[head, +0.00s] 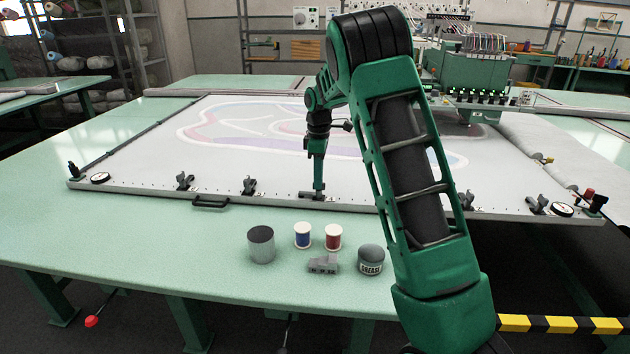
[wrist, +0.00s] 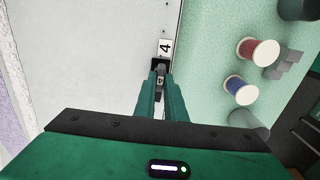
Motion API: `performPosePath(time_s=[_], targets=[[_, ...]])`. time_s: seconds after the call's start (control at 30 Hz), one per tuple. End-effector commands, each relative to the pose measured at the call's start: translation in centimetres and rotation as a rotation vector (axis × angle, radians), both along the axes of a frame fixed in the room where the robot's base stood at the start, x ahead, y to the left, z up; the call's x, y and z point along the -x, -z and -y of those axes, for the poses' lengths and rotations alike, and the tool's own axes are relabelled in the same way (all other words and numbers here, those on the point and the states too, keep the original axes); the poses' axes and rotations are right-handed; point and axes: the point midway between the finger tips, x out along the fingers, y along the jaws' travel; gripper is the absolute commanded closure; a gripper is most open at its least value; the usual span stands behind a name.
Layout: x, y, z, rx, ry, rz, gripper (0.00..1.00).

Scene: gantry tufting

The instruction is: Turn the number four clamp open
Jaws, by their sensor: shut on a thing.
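The number four clamp (wrist: 160,68) is a small dark clamp on the near edge of the white tufting frame (head: 130,178). Beside it in the wrist view is a white label with a black 4 (wrist: 165,47). My gripper (wrist: 160,80) has its green fingers on both sides of the clamp's dark handle, shut on it. In the head view my gripper (head: 318,188) points straight down at the frame's near edge. The fingers hide part of the clamp, so I cannot tell its lever's angle.
Other black clamps (head: 249,186) and a dial gauge (head: 100,178) sit along the same edge. A grey can (head: 261,245), blue spool (head: 303,236), red spool (head: 333,237), grey block (head: 322,265) and grease tin (head: 371,262) stand on the green table (head: 150,255) in front.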

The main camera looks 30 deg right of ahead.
Motion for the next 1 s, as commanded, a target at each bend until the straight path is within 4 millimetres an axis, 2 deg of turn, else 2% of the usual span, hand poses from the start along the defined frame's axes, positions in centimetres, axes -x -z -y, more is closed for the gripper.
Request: performPosePath(time_s=[0.03,0.63,0.67,0.7,1.0], targets=[[-0.43,-0.35,0.29,0.005,-0.009,0.015,1.00],[-0.42,-0.43,0.59,0.007,-0.037,0.017,1.00],[-0.42,-0.44,0.61,0.007,-0.037,0.017,0.83],[-0.41,-0.44,0.60,0.008,-0.037,0.016,0.73],[-0.18,-0.25,0.32,0.003,-0.040,0.009,0.71]])
